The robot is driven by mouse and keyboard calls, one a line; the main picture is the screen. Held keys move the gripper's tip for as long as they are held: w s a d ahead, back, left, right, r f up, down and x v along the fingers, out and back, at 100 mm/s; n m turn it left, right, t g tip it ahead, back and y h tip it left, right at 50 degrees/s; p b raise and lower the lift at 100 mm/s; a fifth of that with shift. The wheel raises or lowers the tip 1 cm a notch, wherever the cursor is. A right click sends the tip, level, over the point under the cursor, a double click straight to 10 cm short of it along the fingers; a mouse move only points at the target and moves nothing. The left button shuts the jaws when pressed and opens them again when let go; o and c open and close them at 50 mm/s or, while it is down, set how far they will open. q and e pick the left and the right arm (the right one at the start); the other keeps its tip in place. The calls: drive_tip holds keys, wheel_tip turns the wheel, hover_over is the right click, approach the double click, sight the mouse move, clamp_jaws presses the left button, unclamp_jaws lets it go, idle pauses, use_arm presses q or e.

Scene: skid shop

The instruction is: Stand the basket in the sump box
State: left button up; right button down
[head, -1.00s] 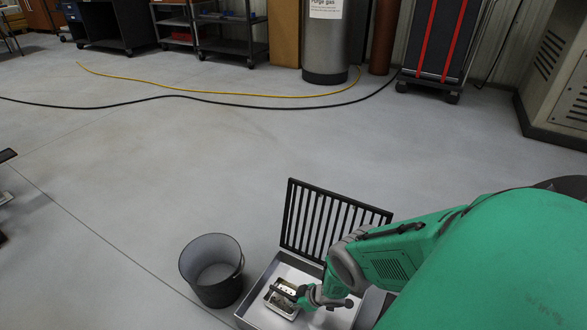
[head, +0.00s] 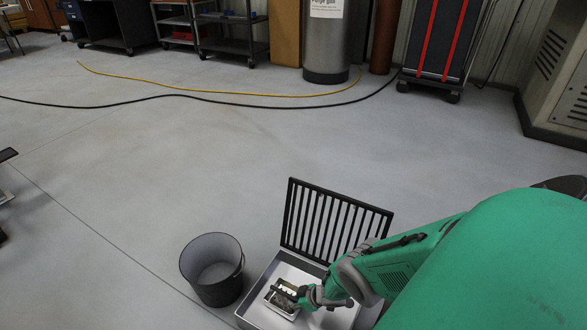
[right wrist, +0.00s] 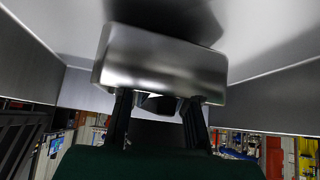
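The basket (head: 285,304) is a small silver metal block-like piece inside the sump box (head: 262,322). The sump box is a shallow grey metal tray on the floor, its right part behind my right arm. My right gripper (head: 286,292) is at the basket's top. In the right wrist view the basket (right wrist: 165,58) shows a smooth metal face, close to the fingers (right wrist: 158,108). The fingers stand apart with a dark piece between them and appear to hold the basket. Whether its base touches the box floor is hidden. My left gripper is not in view.
A black slatted grate (head: 331,222) stands tilted up at the box's far side. A dark round bin (head: 212,285) stands just left of the box. A black hose (head: 180,97) and a yellow hose (head: 200,93) cross the floor farther back. The middle floor is clear.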

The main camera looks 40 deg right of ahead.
drive_tip(key=shift+f, duration=0.1)
idle(0.3)
drive_tip(key=c, duration=1.2)
unclamp_jaws()
drive_tip(key=shift+o, duration=0.2)
wheel_tip(320, 180, up, 8)
drive_tip(key=p, duration=0.7)
drive_tip(key=shift+a, duration=0.1)
